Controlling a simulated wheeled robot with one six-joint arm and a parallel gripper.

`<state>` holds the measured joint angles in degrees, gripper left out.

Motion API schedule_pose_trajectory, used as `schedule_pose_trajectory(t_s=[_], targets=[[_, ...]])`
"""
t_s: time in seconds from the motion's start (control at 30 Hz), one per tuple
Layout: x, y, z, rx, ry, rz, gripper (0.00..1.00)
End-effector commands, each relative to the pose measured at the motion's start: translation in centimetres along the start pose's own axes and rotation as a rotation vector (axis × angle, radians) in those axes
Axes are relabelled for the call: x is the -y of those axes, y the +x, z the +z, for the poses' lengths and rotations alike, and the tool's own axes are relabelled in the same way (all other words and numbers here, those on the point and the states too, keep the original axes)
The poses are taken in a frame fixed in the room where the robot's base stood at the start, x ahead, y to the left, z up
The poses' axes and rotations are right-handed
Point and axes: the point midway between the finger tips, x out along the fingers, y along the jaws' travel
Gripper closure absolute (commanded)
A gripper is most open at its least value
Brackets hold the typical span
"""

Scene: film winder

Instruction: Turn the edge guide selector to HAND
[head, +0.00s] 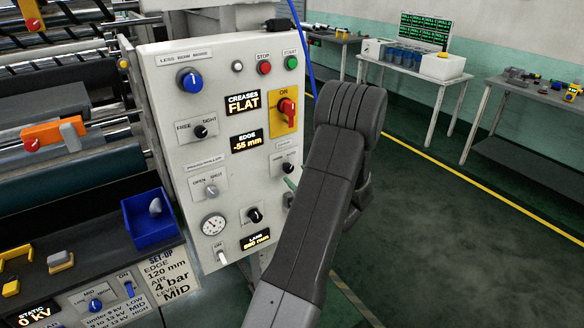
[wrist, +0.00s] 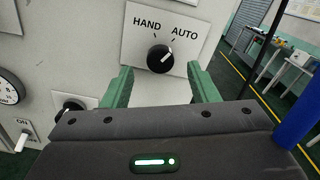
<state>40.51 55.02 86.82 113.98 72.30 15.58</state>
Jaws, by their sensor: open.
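The edge guide selector (wrist: 160,58) is a round black knob on a white plate marked HAND at left and AUTO at right. Its white pointer line leans up and right, towards AUTO. In the head view the selector (head: 288,168) sits on the right side of the grey panel, under the EDGE display. My gripper (wrist: 160,70) is open, with one green finger to the left of and below the knob and the other to the right. The fingers look apart from the knob; their depth is hard to judge. In the head view my arm hides most of the gripper.
Another black knob (wrist: 72,106) is close below left of my gripper, with a gauge (head: 213,225) and an ON switch (head: 221,256) further left. A red rotary switch (head: 288,110) on a yellow plate is above. A blue upright (wrist: 298,120) stands at right in the wrist view.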

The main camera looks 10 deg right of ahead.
Motion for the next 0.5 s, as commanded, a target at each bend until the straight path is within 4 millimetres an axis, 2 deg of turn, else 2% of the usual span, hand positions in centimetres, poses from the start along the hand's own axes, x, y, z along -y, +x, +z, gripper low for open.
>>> schedule_pose_trajectory(t_s=[0.1,0.2,0.5], targets=[[0.0,2.1,0.2,0.001,0.0,0.003,0.46],[0.0,3.2,0.1,0.0,0.001,0.0,0.46],[0.0,4.1,0.0,-0.001,0.001,-0.001,0.46]])
